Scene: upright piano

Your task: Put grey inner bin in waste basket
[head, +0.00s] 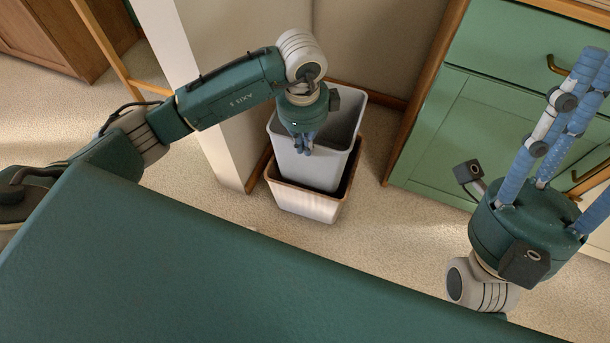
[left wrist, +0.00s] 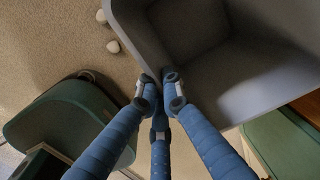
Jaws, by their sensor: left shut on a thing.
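The grey inner bin (head: 317,166) is upright over the waste basket (head: 308,204), a pale bin with a brown rim on the floor. The inner bin's lower end is at or inside the basket's mouth; how deep I cannot tell. My left gripper (head: 304,146) is shut on the inner bin's near wall at the rim. In the left wrist view the fingers (left wrist: 165,88) pinch the rim of the grey bin (left wrist: 255,85), whose inside looks empty. My right gripper (head: 575,120) has its fingers spread, off to the right, away from both bins; some of its fingers run out of frame.
Green cabinets (head: 480,125) with dark handles stand right of the basket. A pale panel (head: 208,100) stands close on its left, and a wall is behind it. Speckled floor (head: 400,225) is open in front and to the right. A wooden cabinet (head: 65,35) is at the far left.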

